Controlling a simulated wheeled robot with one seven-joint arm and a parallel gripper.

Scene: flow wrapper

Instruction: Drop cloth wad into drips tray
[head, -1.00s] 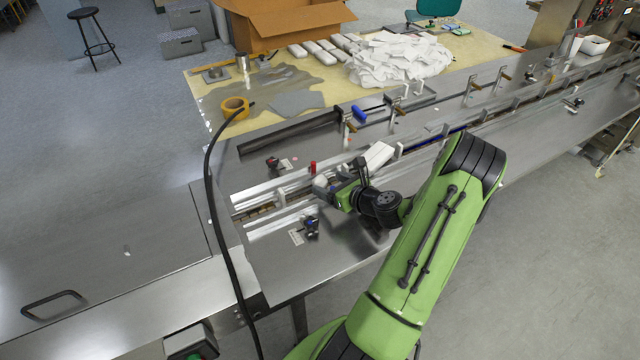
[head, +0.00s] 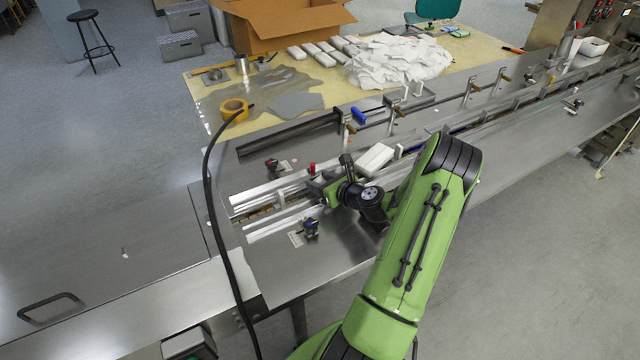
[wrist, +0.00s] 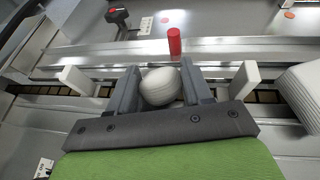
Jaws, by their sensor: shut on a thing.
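My gripper (wrist: 160,88) is shut on the cloth wad (wrist: 161,86), a rounded off-white lump with faint ribbing between the two grey fingers in the wrist view. In the head view my gripper (head: 324,184) is over the near end of the conveyor channel, and the wad cannot be made out there. A shallow grey tray (head: 425,101) with small white upright items stands on the machine's far side; I cannot tell whether it is the drips tray.
A red post (wrist: 174,42) stands just beyond the fingers. White guides (wrist: 245,80) flank the gripper along the channel.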

